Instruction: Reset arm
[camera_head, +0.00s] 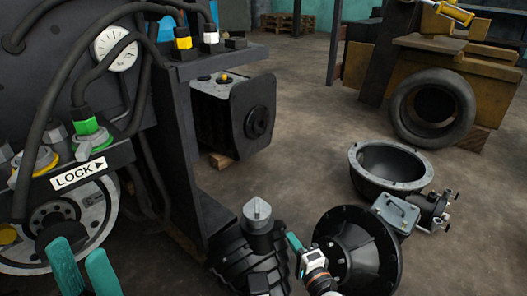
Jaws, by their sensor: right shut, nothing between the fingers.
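My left gripper (82,262) shows at the bottom left as two teal fingers with a gap between them. It is open and appears empty, in front of the large wheel-like disc (98,218) under the LOCK label (80,174). My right gripper (293,242) is at the bottom centre, teal-tipped, with a white and black wrist. It is shut and holds nothing. It shows between a dark ribbed part with a grey cap (257,214) and a black flared housing (383,258). Whether it touches either cannot be told.
The dark forklift body (177,130) with hoses, a gauge (116,48) and a green-collared fitting (90,135) fills the left. A boxy black unit (233,112) stands behind. A round metal housing (358,182) and a tyre (405,115) are at right. Open floor (310,130) lies between.

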